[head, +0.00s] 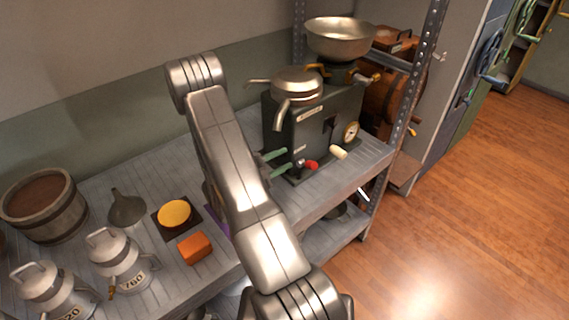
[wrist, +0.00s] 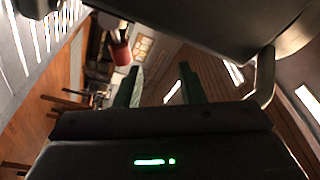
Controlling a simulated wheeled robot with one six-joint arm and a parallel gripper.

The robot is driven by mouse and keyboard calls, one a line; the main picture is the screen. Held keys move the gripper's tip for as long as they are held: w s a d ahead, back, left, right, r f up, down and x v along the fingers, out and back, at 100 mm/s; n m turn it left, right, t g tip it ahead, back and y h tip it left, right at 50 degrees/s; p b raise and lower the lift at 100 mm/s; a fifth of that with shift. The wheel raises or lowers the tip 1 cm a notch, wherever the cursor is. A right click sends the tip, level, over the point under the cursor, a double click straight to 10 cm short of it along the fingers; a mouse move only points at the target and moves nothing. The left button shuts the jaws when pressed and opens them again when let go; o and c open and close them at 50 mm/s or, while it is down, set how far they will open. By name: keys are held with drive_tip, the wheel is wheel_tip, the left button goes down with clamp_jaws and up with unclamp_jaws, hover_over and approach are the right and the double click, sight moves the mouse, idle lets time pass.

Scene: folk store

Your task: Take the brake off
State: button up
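A dark green machine (head: 335,122) with a steel bowl on top stands on the right end of the grey shelf. A red knob (head: 312,164) sticks out low on its front, with a cream-coloured handle (head: 338,152) to its right. Which of these belongs to the brake I cannot tell. My gripper (head: 287,161) has green fingers and is just left of the red knob, apart from it. In the wrist view the fingers (wrist: 160,78) stand apart with nothing between them, and the red knob (wrist: 122,50) shows beyond, near the left finger.
Two metal spouts (head: 282,112) jut from the machine above my gripper. A shelf post (head: 412,80) stands right of it. On the shelf's left are milk cans (head: 120,262), a wooden tub (head: 45,207), a funnel (head: 126,208) and an orange block (head: 195,248). The floor at right is clear.

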drive_tip(key=shift+w+a+r+p, duration=0.55)
drive_tip(key=shift+w+a+r, duration=0.25)
drive_tip(key=shift+w+a, duration=0.05)
